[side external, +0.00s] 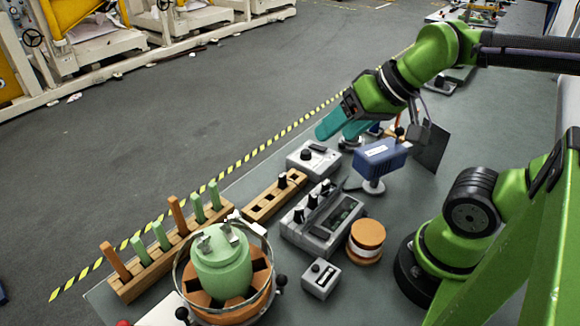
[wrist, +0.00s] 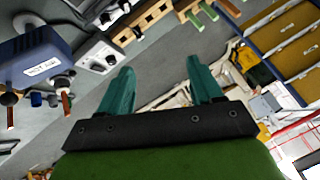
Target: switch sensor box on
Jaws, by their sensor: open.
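My gripper (side external: 332,125) has teal fingers. In the wrist view my gripper (wrist: 160,80) is open, with nothing between the fingertips. No box carries a name I can read as sensor box. A blue box (side external: 382,158) with a white label stands on a round-footed stand, right of and below my fingers in the side view; the blue box (wrist: 38,58) is at the wrist view's left. A light grey box (side external: 313,159) with a black knob lies below my fingers. A small grey box (side external: 321,279) with a switch stands near the front. Their switch states are unclear.
A larger grey console (side external: 322,222) with several knobs stands mid-table beside an orange spool (side external: 367,240). Wooden peg racks (side external: 165,258) and a green canister (side external: 222,262) occupy the front left. A dark panel (side external: 430,147) stands behind the blue box.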

